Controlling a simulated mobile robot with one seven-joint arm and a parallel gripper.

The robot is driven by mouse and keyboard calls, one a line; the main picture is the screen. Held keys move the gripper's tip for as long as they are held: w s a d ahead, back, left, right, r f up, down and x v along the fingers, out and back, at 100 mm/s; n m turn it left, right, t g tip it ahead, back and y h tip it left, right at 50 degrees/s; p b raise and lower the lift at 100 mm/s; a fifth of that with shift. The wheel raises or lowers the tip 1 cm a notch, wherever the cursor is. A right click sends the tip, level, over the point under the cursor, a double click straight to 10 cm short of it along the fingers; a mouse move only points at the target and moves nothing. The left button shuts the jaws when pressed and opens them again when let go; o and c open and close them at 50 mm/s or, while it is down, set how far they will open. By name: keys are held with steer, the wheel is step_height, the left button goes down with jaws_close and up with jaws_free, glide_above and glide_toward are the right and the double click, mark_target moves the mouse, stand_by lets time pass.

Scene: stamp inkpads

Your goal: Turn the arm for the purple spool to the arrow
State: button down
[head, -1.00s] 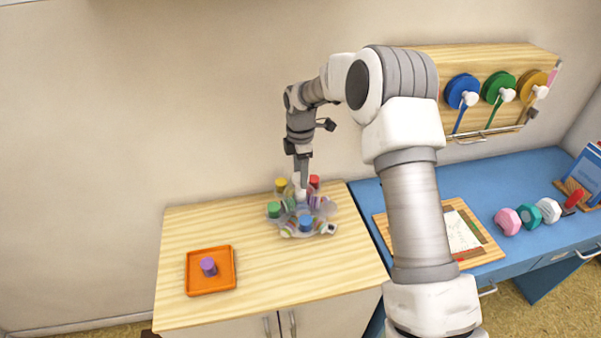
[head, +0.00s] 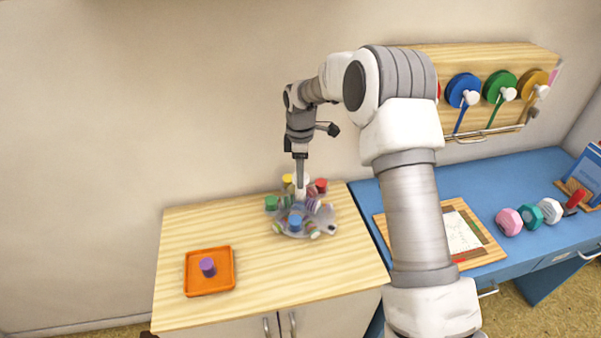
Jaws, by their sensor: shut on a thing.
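A grey carousel (head: 290,233) stands at the back right of the wooden counter. It carries several coloured pieces: yellow (head: 288,179) and red (head: 320,185) at the back, green (head: 271,203) at left, blue (head: 295,222) in front. A purple-striped piece (head: 313,205) shows at its right side. My gripper (head: 300,188) points straight down at the carousel's middle and is shut on its pale centre post (head: 301,195). The fingertips are small and partly hidden. A purple cylinder (head: 207,267) stands in an orange tray (head: 190,285). I cannot make out the arrow.
A blue desk (head: 470,180) adjoins the counter at right, with a framed sheet (head: 462,232) and several coloured knobs on it. A wall rack (head: 480,62) with coloured discs hangs above. The counter between tray and carousel is clear.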

steer(key=shift+c, duration=0.9)
jaws_free()
step_height(320, 180, up, 18)
steer(key=shift+f, duration=0.25)
steer(key=shift+s, duration=0.1)
